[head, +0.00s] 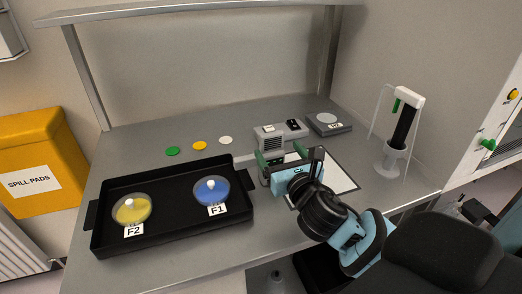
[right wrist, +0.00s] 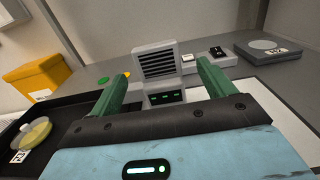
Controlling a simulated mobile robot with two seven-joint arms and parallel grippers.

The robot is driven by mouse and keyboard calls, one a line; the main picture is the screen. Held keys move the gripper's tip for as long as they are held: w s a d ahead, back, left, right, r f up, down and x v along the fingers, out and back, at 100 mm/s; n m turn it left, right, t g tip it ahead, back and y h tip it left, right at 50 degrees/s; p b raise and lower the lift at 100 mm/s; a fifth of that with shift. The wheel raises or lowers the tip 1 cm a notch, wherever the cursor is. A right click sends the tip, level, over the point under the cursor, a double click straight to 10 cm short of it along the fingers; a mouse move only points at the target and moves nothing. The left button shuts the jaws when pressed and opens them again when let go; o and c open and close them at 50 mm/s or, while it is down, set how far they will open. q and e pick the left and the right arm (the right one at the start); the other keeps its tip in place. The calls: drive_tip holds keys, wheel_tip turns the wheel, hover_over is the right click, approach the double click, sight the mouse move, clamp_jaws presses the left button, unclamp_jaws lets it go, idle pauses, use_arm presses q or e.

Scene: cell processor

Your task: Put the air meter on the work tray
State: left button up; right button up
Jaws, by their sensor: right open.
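The air meter (head: 270,138) looks like a grey box with a slatted grille on top and a small green-lit display below. It stands upright on the bench, right of the black tray. In the right wrist view the air meter (right wrist: 160,63) shows between and beyond my green fingers. My right gripper (head: 280,158) is open and empty, with its fingers (right wrist: 165,78) apart on either side of the meter's lower part; I cannot tell whether they touch it. My left gripper is not in view.
A white mat (head: 343,181) lies beneath and right of my right gripper. A grey scale (head: 328,124) and a small black-topped device (head: 293,125) stand behind. A white stand with a black tube (head: 403,125) is at the right. Green, yellow and white discs (head: 199,146) lie behind the tray.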

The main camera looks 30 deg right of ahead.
sight(274, 143)
drive_tip(key=shift+w, duration=0.1)
drive_tip(key=shift+s+r, duration=0.1)
drive_tip(key=shift+s, duration=0.1)
drive_tip(key=shift+w+r, duration=0.1)
drive_tip(key=shift+w, duration=0.1)
drive_tip(key=shift+x, duration=1.05)
drive_tip(key=shift+w+d, duration=0.1)
drive_tip(key=shift+w, duration=0.3)
drive_tip(key=x, duration=0.4)
drive_tip(key=shift+w, duration=0.15)
drive_tip(key=c, duration=1.4)
